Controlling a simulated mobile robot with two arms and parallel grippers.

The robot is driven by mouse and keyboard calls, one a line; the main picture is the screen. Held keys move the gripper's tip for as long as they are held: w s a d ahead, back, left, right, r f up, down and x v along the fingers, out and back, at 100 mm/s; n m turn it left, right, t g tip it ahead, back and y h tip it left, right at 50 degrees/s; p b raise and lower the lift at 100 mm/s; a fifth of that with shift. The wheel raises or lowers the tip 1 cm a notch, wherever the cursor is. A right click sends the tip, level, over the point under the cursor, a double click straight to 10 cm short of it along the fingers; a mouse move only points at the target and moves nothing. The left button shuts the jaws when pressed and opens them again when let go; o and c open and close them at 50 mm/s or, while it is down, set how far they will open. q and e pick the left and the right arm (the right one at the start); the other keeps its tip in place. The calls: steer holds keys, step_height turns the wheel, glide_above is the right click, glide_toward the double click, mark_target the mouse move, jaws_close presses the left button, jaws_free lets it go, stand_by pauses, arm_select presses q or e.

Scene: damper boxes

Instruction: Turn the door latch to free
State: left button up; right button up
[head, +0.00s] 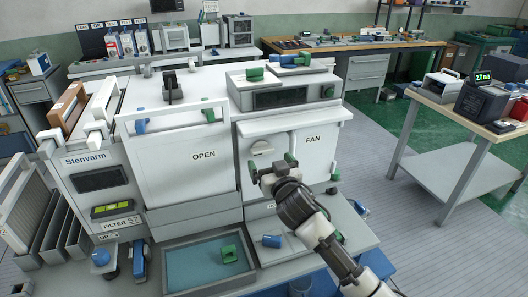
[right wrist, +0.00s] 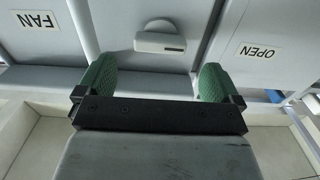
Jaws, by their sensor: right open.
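The door latch (head: 262,147) is a small pale handle on the front of the white cabinet, at the left side of the FAN door (head: 313,150). It also shows in the right wrist view (right wrist: 158,42), lying roughly level, with a rounded hub above a bar that has a dark slot. My right gripper (head: 272,165) is just in front of and below the latch. In the right wrist view its green-padded fingers (right wrist: 157,78) are spread wide and empty, with the latch beyond the gap between them and apart from them. My left gripper is not in view.
The OPEN door (head: 190,160) with a handle bar is left of the latch. A grey tray (head: 180,284) with a green block (head: 229,254) lies below. A blue piece (head: 271,241) sits near my right arm. A side table (head: 440,165) stands right, with clear floor between.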

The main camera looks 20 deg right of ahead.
mark_target(264, 153)
steer(key=shift+w+a, duration=0.1)
steer(key=shift+w, duration=2.7)
steer(key=shift+c, duration=0.3)
steer(key=c, duration=0.9)
